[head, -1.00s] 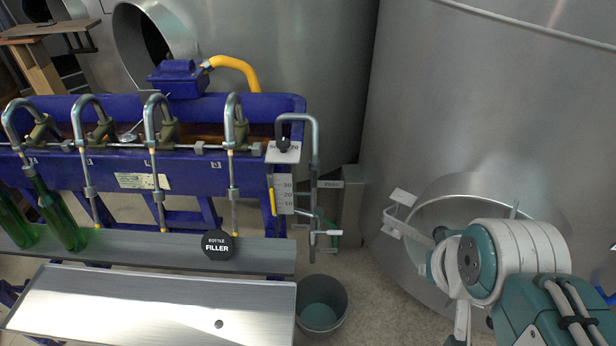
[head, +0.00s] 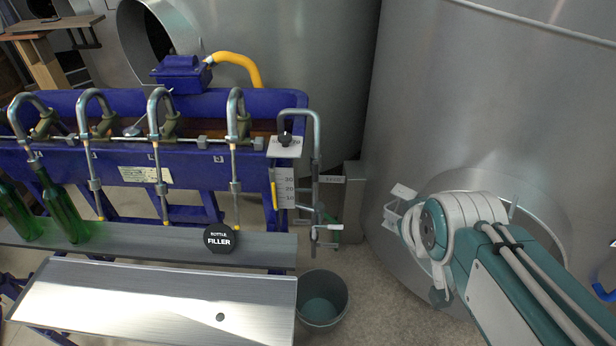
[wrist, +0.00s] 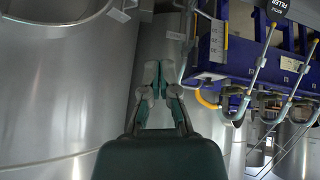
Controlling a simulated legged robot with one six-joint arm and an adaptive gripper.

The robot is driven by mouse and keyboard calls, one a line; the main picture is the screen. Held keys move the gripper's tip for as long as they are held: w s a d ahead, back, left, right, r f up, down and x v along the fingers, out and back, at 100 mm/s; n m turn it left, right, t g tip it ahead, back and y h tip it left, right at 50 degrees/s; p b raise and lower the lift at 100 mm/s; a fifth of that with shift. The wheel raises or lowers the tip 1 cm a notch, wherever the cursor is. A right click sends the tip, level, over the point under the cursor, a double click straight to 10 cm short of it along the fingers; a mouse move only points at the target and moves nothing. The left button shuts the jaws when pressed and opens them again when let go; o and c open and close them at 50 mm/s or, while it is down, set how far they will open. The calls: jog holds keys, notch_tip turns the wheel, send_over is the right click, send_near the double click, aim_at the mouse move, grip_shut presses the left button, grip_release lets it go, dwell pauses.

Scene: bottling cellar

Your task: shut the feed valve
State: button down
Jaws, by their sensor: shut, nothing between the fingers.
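In the head view, a small plate marked FEED (head: 331,179) sits beside a vertical grey pipe (head: 316,160) at the right end of the blue bottle filler. Below it is a small valve-like fitting with a green part (head: 331,222) and a light horizontal bar (head: 327,227); its exact lever position is too small to tell. In the wrist view, which is upside down, my gripper (wrist: 162,80) is shut and empty, with the pipe and filler beyond it to the right. It touches nothing that I can see.
A grey bucket (head: 322,300) stands on the floor below the pipe. Green bottles (head: 62,205) stand at left on the filler shelf (head: 150,243).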

jog(key=w+a+f+n+t, duration=0.3)
jog(key=w+n, duration=0.2)
jog(key=w, duration=0.5)
jog(key=n+t+y, duration=0.4)
jog(key=n+y, duration=0.1)
jog(key=n, duration=0.6)
send_near(315, 167)
jog(key=f, duration=0.2)
jog(key=a+f+n+y, duration=0.1)
jog(key=a+f+n+t+y, duration=0.1)
jog(key=n, duration=0.1)
jog(key=s+a+f+n+y, duration=0.1)
jog(key=a+n+y, duration=0.1)
jog(key=shift+s+f+t, duration=0.1)
jog(key=shift+s+t, duration=0.05)
jog(key=shift+t, duration=0.15)
jog(key=w, duration=0.9)
jog(key=shift+w+a, duration=0.2)
jog(key=shift+a, duration=0.1)
